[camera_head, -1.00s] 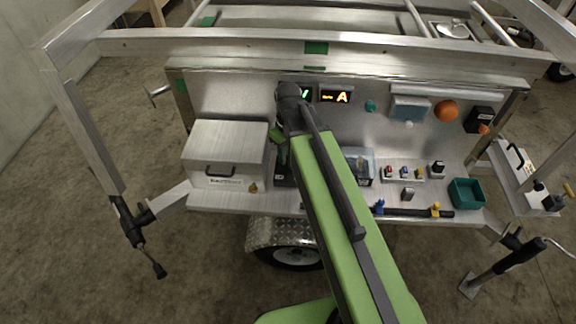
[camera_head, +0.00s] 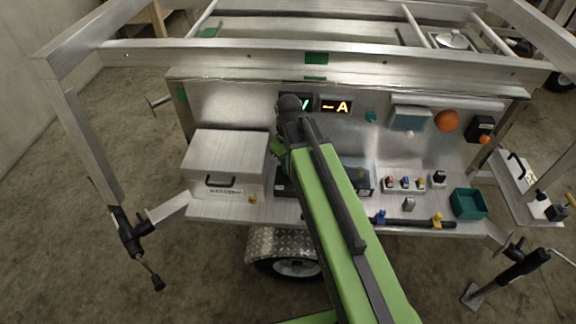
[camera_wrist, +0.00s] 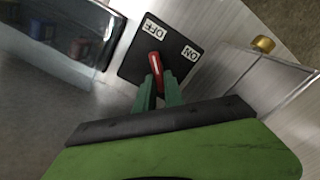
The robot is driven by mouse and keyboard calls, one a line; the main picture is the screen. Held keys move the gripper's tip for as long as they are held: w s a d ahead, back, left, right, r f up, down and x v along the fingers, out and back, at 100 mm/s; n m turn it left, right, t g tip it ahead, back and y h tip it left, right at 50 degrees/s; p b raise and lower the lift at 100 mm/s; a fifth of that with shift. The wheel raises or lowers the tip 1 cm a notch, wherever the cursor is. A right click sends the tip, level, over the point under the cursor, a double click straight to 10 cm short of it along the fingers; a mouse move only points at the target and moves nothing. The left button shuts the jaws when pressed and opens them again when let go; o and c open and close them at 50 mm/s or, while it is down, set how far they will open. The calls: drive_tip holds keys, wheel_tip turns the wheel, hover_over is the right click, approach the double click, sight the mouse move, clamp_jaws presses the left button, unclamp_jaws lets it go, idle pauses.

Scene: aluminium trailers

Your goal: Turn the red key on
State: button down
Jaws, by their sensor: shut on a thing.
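In the wrist view, the red key (camera_wrist: 154,61) stands on a black square plate (camera_wrist: 136,66) with a white OFF label (camera_wrist: 153,28) at its upper edge and a white ON label (camera_wrist: 190,53) at its right. My gripper (camera_wrist: 157,90) has its green fingers closed on the red key from below in the picture. The fingers hide the key's near part. I cannot tell exactly which label the key points to. In the head view, my arm hides the key and most of the plate.
An aluminium box (camera_head: 225,158) stands left of my arm, its brass knob (camera_wrist: 263,43) close to the plate. A clear-lidded case (camera_wrist: 60,35) lies on the plate's other side. A teal bin (camera_head: 468,204) and small switches (camera_head: 405,183) sit farther right on the shelf.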

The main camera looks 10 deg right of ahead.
drive_tip(key=shift+m, duration=0.3)
drive_tip(key=m, duration=0.3)
drive_tip(key=shift+d+m, duration=0.2)
drive_tip(key=shift+m, duration=0.2)
drive_tip(key=m, duration=0.4)
drive_tip(key=shift+d+m, duration=0.25)
drive_tip(key=shift+m, duration=0.05)
drive_tip(key=m, duration=0.4)
drive_tip(key=shift+s+d, duration=0.1)
drive_tip(key=shift+d, duration=0.05)
drive_tip(key=m, duration=0.4)
drive_tip(key=shift+s+d+m, duration=0.1)
drive_tip(key=shift+s+m, duration=0.05)
drive_tip(key=shift+m, duration=0.15)
drive_tip(key=c, duration=1.4)
unclamp_jaws()
drive_tip(key=shift+c, duration=0.2)
